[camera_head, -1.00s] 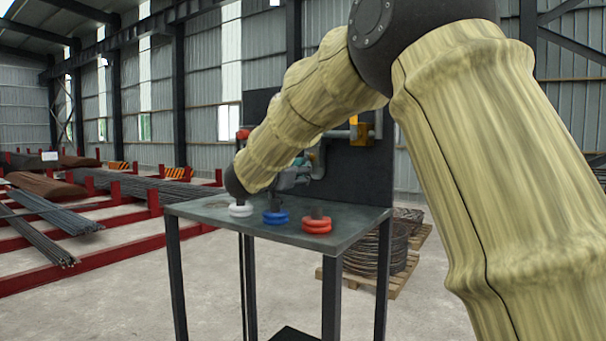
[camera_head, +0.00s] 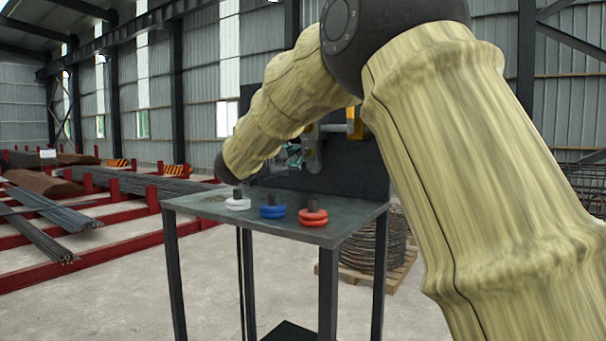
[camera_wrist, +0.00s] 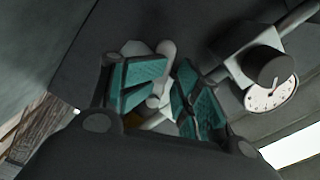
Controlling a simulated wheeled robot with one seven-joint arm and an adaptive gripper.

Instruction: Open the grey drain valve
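In the wrist view, a pale grey valve handle (camera_wrist: 166,52) with short arms shows between and beyond the teal fingers of my gripper (camera_wrist: 168,94). The fingers stand apart on either side of it; I cannot tell whether they touch it. In the head view, my gripper (camera_head: 291,157) is small and partly hidden by my arm, in front of the dark upright panel (camera_head: 350,172). Grey pipework (camera_head: 313,150) shows just right of it. The valve handle cannot be made out clearly in the head view.
A round white gauge (camera_wrist: 271,96) sits close right of the fingers. A yellow fitting (camera_head: 354,123) is on the panel. White (camera_head: 238,203), blue (camera_head: 273,211) and red (camera_head: 313,217) ringed pieces stand along the table's (camera_head: 225,221) front. Red racks with rebar lie left.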

